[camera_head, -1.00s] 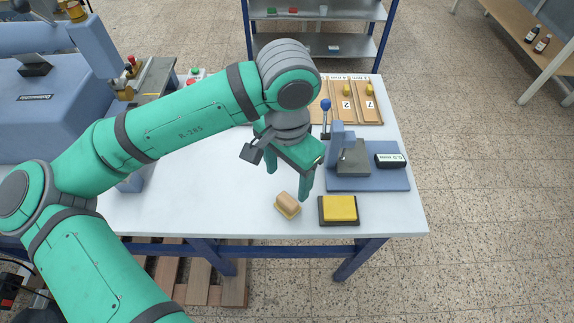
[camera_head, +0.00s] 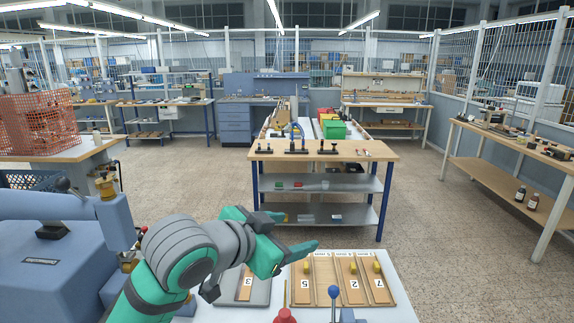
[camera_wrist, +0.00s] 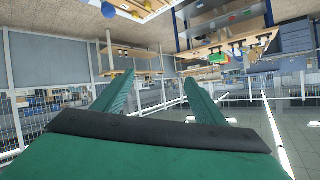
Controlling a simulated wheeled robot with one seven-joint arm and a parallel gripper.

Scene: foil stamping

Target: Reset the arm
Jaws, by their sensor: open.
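My gripper (camera_head: 300,250) is raised above the white table, its fingers pointing to the right and away. In the wrist view both green fingers (camera_wrist: 158,95) stand apart with nothing between them, so it is open and empty. The wrist view looks out over the room, turned nearly upside down. My green arm rises from the bottom of the head view.
Below my gripper, the white table (camera_head: 395,312) holds a wooden tray (camera_head: 322,280) with numbered slots and a grey tray (camera_head: 262,292). A blue-knobbed lever (camera_head: 334,292) stands near. A blue machine (camera_head: 55,265) is at left. A workbench (camera_head: 350,151) stands beyond open floor.

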